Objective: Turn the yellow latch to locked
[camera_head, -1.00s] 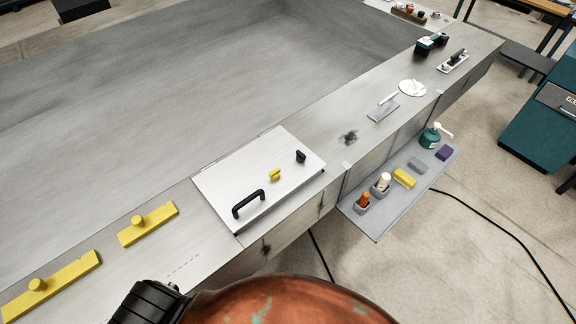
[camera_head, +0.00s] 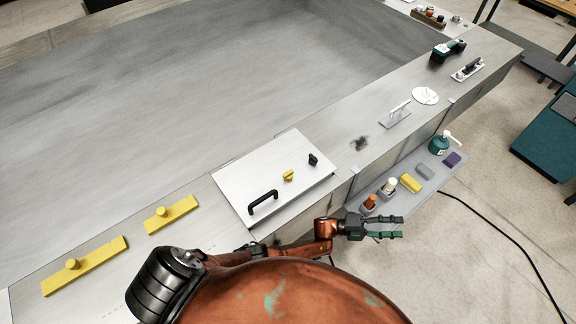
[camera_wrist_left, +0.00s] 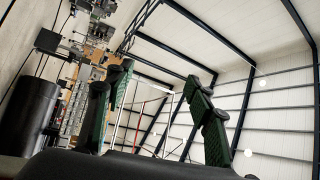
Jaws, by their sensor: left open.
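The yellow latch (camera_head: 288,175) sits on a white hatch panel (camera_head: 240,187) on the grey float's deck, between a black handle (camera_head: 262,202) and a small black knob (camera_head: 313,160). My left gripper (camera_head: 399,227) is open and empty, in front of the deck edge and near the hanging shelf, to the right of and lower in the picture than the latch. My right gripper is not seen.
A grey side shelf (camera_head: 448,178) holds bottles, a yellow block (camera_head: 410,183) and a teal pump bottle (camera_head: 439,144). Two yellow bars (camera_head: 172,214) with knobs lie on the deck at left. A trowel-like tool (camera_head: 395,115) and a white disc (camera_head: 425,96) lie farther right.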

